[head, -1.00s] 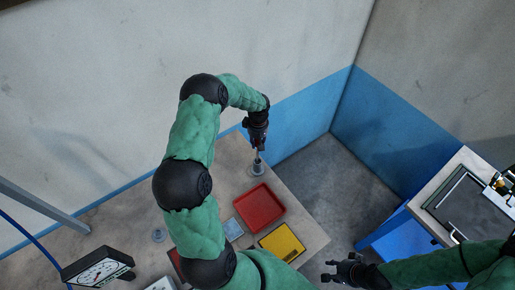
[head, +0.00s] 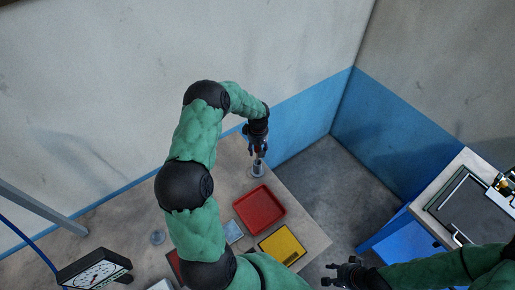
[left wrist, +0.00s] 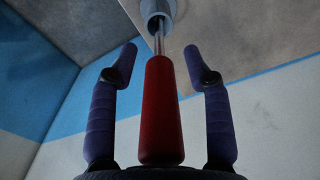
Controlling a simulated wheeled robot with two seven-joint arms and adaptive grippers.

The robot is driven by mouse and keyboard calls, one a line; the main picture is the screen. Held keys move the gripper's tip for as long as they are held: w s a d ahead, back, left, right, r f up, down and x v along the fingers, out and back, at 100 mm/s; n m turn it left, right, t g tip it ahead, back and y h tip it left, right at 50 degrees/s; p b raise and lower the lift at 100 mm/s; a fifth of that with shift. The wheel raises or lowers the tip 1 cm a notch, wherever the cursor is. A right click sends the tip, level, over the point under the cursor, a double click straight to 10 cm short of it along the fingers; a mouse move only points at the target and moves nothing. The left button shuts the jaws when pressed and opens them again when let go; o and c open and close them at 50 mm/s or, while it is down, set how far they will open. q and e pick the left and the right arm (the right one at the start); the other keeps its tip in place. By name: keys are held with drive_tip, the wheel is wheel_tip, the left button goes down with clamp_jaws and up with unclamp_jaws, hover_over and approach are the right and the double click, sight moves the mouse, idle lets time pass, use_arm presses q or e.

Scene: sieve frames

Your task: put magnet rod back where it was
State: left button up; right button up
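The magnet rod has a red handle (left wrist: 162,110) and a thin metal shaft. In the left wrist view its shaft runs into the grey round holder (left wrist: 157,8). The same holder (head: 257,171) stands near the table's far right edge in the head view. My left gripper (left wrist: 163,65) is open; its two fingers stand on either side of the handle with gaps, touching neither side. In the head view my left gripper (head: 258,150) is just above the holder. My right gripper (head: 342,272) looks open and empty, low in the head view, off the table's right edge.
A red tray (head: 260,209) and a yellow tray (head: 283,246) lie near the holder on the table (head: 120,220). Walls rise behind. A blue-sided bench (head: 400,235) stands at right.

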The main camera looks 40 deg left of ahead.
use_arm(q)
drive_tip(key=shift+r, duration=0.1)
drive_tip(key=shift+r+p, duration=0.3)
drive_tip(key=shift+p, duration=0.05)
wheel_tip(320, 180, up, 12)
drive_tip(key=p, duration=0.4)
drive_tip(key=shift+d+f, duration=0.15)
drive_tip(key=shift+f, duration=0.1)
drive_tip(key=s+d+f+m+h, duration=0.25)
drive_tip(key=d+f, duration=0.25)
drive_tip(key=d, duration=0.4)
drive_tip(key=s+d+f+m+h, duration=0.1)
drive_tip(key=s+d+f+m, duration=0.15)
drive_tip(key=d+f, duration=0.5)
drive_tip(key=s+d+f+m, duration=0.2)
drive_tip(key=s+d+m, duration=0.5)
drive_tip(key=s+d, duration=0.8)
drive_tip(key=shift+s+f+h, duration=0.25)
drive_tip(key=shift+s+h, duration=0.1)
drive_tip(key=shift+s, duration=0.2)
drive_tip(key=shift+d, duration=0.15)
